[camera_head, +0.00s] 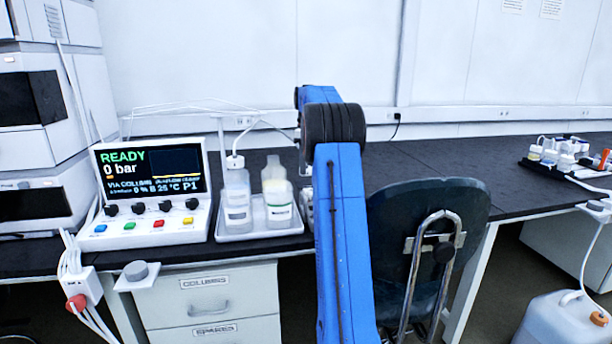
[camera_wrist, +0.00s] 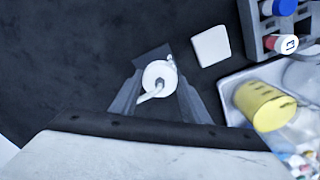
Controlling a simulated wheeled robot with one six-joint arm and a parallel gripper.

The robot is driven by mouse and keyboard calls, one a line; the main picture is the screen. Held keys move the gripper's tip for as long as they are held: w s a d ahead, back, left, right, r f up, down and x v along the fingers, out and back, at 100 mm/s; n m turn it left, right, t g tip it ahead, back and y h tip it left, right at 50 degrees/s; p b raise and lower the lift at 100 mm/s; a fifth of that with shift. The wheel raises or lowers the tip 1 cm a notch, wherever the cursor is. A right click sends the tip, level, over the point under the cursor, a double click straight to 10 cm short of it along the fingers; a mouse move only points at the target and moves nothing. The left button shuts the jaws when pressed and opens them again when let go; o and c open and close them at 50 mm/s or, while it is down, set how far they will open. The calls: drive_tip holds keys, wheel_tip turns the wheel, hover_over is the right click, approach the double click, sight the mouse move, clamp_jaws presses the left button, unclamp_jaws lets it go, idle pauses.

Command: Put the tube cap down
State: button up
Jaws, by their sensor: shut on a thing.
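The tube cap (camera_wrist: 159,74), a round white cap with a short tube running from it toward the lower left, shows in the wrist view. My gripper (camera_wrist: 160,84) is shut on it, with a grey finger on either side. Dark surface lies around it, and a dark grey square patch (camera_wrist: 148,58) shows just beyond the cap. I cannot tell how high the cap is above the surface. In the head view my blue arm reaches over the bench, and the gripper and held cap cannot be made out.
In the wrist view a white square (camera_wrist: 210,46) lies right of the cap. In the head view a chair (camera_head: 470,215) stands before the bench (camera_head: 440,160).

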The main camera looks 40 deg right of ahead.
drive_tip(key=shift+f, duration=2)
drive_tip(key=o, duration=1.1)
drive_tip(key=shift+f, duration=0.1)
wheel_tip(320, 180, up, 12)
drive_tip(key=shift+r, duration=0.1)
